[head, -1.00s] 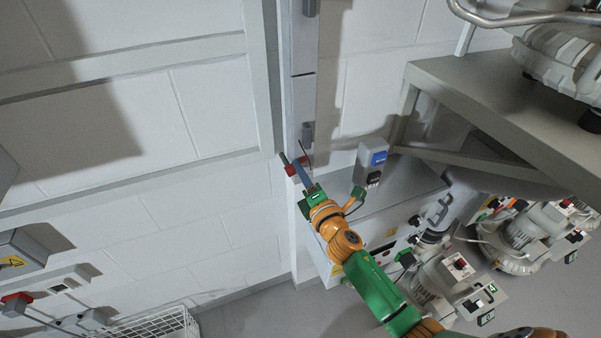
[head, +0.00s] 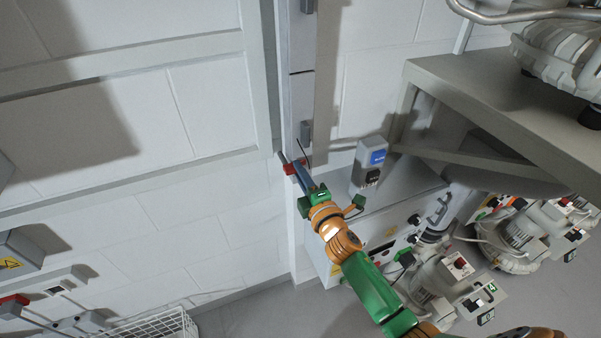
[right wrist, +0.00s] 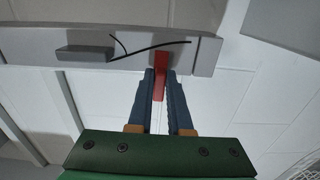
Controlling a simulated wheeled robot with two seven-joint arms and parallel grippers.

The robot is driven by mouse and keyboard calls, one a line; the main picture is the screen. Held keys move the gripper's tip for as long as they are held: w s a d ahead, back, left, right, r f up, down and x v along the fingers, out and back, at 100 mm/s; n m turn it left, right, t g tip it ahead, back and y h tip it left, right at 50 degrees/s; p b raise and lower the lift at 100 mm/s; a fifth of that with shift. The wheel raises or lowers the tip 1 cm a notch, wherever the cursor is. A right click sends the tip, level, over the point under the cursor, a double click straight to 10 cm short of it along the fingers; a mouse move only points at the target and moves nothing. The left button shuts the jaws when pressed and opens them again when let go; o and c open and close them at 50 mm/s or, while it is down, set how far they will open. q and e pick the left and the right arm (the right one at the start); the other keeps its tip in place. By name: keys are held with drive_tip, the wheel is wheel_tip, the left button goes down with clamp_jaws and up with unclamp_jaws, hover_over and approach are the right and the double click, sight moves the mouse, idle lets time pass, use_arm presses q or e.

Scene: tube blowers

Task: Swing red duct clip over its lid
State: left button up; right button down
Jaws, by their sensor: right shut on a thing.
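The red clip (right wrist: 160,80) hangs at the end of the grey duct (right wrist: 205,57) in the right wrist view. In the head view the red clip (head: 291,169) sits near the lower end of the upright grey duct (head: 302,95). My right gripper (right wrist: 161,75) has its two blue fingers on either side of the red clip and is shut on it. In the head view my right gripper (head: 297,167) reaches up to the clip, and its fingers partly hide it. My left gripper is not in view. I cannot make out a separate lid edge.
A grey box with a blue label (head: 371,162) stands on a metal cabinet (head: 415,190) right of my arm. A grey table (head: 480,85) with machines is at the right. A wire basket (head: 160,325) is at the lower left. The white wall lies behind.

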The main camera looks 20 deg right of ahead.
drive_tip(key=c, duration=0.8)
unclamp_jaws()
drive_tip(key=shift+c, duration=0.2)
drive_tip(key=shift+w, duration=0.1)
drive_tip(key=s, duration=0.7)
drive_tip(key=shift+b, duration=0.3)
drive_tip(key=shift+f, duration=0.1)
